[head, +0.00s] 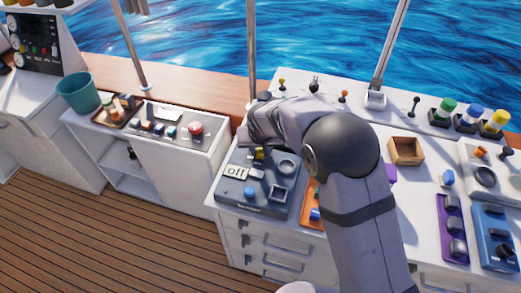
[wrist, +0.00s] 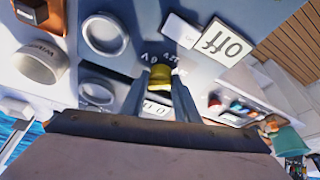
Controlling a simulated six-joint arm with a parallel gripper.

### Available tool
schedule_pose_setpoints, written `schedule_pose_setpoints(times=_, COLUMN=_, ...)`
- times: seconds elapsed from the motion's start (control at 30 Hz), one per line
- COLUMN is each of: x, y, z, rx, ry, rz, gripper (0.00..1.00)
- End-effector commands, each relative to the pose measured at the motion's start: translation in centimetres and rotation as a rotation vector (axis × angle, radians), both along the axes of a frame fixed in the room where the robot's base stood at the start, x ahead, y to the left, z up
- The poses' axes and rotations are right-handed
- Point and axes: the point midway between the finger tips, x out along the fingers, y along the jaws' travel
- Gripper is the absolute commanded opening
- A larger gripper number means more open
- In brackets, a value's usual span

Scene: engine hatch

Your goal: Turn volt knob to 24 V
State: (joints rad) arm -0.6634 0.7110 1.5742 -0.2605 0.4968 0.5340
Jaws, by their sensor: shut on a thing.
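The volt knob, yellow (head: 260,153), sits on a dark blue-grey panel (head: 234,201) on the white counter. In the wrist view the yellow knob (wrist: 160,76) is between the two fingers of my gripper (wrist: 162,88), which are shut on it. Small volt markings (wrist: 158,57) show beside the knob; they look like 6 V and 12 V, the rest is hidden or too small. I cannot tell which mark the knob points to. In the head view my gripper (head: 258,138) is over the far edge of the panel, its fingertips mostly hidden.
An orange panel (head: 310,213) lies close on the right. Several small levers stand behind. A wooden box (head: 406,152) is further right.

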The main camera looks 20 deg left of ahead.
Motion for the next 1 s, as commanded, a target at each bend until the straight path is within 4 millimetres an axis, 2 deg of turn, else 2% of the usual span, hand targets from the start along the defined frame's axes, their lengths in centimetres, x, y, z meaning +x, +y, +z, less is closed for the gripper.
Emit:
schedule_pose_setpoints(times=0.03, x=0.0, y=0.0, z=0.1, rx=0.001, ry=-0.001, rz=0.0, gripper=0.3)
schedule_pose_setpoints(times=0.1, x=0.0, y=0.0, z=0.1, rx=0.001, ry=-0.001, rz=0.0, gripper=0.46)
schedule_pose_setpoints(times=0.57, x=-0.2, y=-0.1, z=0.6, rx=0.001, ry=-0.001, rz=0.001, gripper=0.46)
schedule_pose_setpoints(times=1.0, x=-2.1, y=-0.7, z=5.3, rx=0.003, ry=-0.003, rz=0.002, gripper=0.46)
